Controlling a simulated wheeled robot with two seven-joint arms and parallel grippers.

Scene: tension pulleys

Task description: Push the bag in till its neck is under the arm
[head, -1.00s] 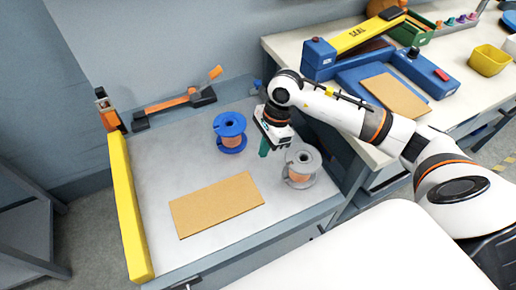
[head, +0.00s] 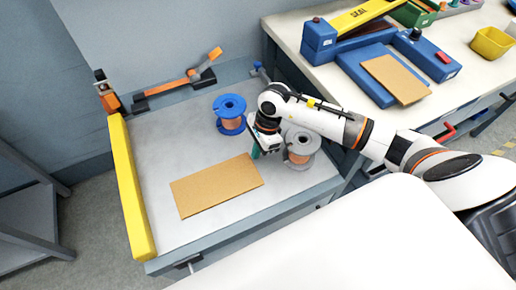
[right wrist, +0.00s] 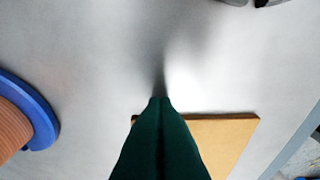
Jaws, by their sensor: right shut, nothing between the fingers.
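A flat brown piece (head: 395,78), which looks like the bag, lies on the blue base of the sealer (head: 362,72) at the upper right. The sealer's yellow arm (head: 362,16), marked SEAL, is raised behind it. I cannot make out the bag's neck. My right gripper (head: 256,153) is far to the left of the bag, over the grey-topped table between two spools. Its green fingers (right wrist: 161,99) are shut together and empty in the right wrist view, pointing at the bare tabletop. My left gripper is not in view.
A blue spool (head: 230,105) and a grey spool (head: 302,143) flank the right gripper. A brown board (head: 215,185) lies in front. A yellow bar (head: 132,190) edges the table's left side. A yellow bin (head: 492,43) stands at the far right.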

